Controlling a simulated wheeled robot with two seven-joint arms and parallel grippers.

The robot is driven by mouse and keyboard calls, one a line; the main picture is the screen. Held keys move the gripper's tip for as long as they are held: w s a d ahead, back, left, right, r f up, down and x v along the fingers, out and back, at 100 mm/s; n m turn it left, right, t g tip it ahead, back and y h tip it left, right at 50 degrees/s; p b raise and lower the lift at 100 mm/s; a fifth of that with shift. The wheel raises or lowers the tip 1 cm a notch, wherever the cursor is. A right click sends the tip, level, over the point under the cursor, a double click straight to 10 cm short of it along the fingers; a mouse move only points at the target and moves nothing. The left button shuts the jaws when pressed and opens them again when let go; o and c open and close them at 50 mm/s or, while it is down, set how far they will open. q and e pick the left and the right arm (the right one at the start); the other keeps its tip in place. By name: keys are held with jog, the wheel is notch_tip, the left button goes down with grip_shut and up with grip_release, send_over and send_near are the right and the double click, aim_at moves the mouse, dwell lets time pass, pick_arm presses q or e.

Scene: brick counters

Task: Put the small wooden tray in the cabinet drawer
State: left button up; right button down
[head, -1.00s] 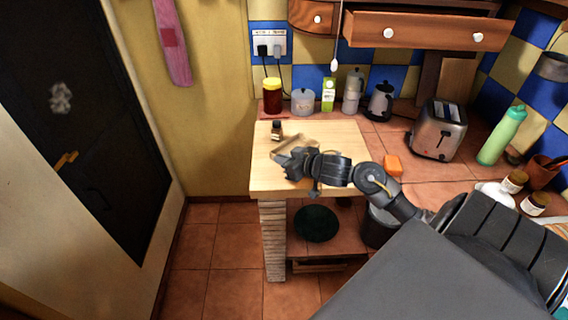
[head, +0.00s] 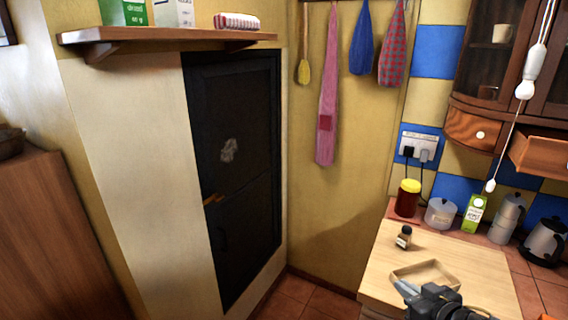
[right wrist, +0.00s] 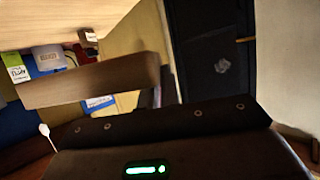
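The small wooden tray (head: 440,266) is a shallow light-wood box on the light-wood counter top at the lower right of the head view. I cannot tell whether it touches the counter. My right gripper (head: 405,287) is at its near left side, with pale fingertips against or beside the wall. Whether they are closed on it is unclear. In the right wrist view a wooden wall (right wrist: 90,84), apparently the tray's, is close before the camera; the fingers are hidden. The cabinet drawer (head: 540,153) at the right edge is pulled out. My left gripper is not in view.
A pull cord (head: 510,135) hangs by the drawer.

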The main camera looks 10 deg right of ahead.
jog(key=shift+m+h, duration=0.8)
jog(key=shift+h, duration=0.1)
jog(key=d, duration=0.1)
jog(key=d+f, duration=0.2)
jog(key=shift+s+d, duration=0.2)
jog(key=shift+d, duration=0.2)
jog(key=shift+w+a+r+m+h, duration=0.1)
jog(key=shift+w+r+m+h, duration=0.15)
jog(key=shift+m+h, duration=0.15)
jog(key=w+a+r, duration=0.4)
jog(key=a+r, duration=0.4)
jog(key=w+a+r, duration=0.4)
jog(key=a+r, duration=0.4)
jog(key=shift+w+r+n+y, duration=0.2)
jog(key=shift+r+n+y, duration=0.05)
jog(key=shift+n+y, duration=0.15)
jog(key=shift+a, duration=0.1)
